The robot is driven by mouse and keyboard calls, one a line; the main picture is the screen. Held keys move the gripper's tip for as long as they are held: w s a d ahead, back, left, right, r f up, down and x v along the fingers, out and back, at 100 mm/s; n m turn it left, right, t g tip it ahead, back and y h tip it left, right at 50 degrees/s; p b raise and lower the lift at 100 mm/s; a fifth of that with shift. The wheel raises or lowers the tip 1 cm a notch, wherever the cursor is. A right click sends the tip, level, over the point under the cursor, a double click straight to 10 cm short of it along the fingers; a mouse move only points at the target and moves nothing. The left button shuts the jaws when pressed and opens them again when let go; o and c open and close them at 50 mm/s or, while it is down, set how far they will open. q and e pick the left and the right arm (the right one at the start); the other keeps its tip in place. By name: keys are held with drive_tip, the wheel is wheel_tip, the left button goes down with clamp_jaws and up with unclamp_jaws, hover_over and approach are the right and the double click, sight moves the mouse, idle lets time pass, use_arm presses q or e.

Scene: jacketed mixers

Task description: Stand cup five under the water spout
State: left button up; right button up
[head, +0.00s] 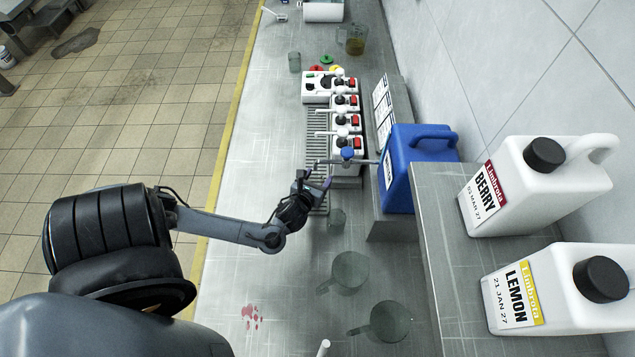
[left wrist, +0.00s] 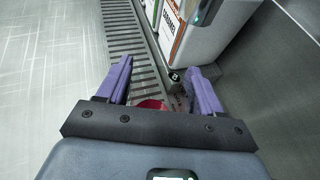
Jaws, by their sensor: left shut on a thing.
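My left gripper (head: 318,184) is at the near end of the grated drip tray (head: 317,130), just left of and below the blue-topped water spout (head: 347,153). In the left wrist view its purple fingers (left wrist: 162,85) stand apart around a thing with a red patch (left wrist: 152,104), apparently the held cup; its walls barely show and no number is readable. In the head view the gripper hides it. I cannot tell whether it touches the tray. A small clear cup (head: 337,218) stands on the counter on the near side of the gripper. My right gripper is not in view.
A blue container (head: 408,165) stands right of the spout. White mixer units (head: 348,122) line the tray. Two clear jugs (head: 350,270) (head: 388,320) stand nearer. Berry (head: 530,185) and Lemon (head: 550,290) containers stand on the right shelf. The counter's left side is mostly free, with red spots (head: 250,315).

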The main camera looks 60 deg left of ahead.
use_arm(q)
drive_tip(key=shift+f, duration=0.9)
drive_tip(key=shift+f, duration=0.15)
drive_tip(key=o, duration=1)
drive_tip(key=shift+o, duration=0.2)
drive_tip(key=p+v, duration=0.2)
drive_tip(key=v, duration=1)
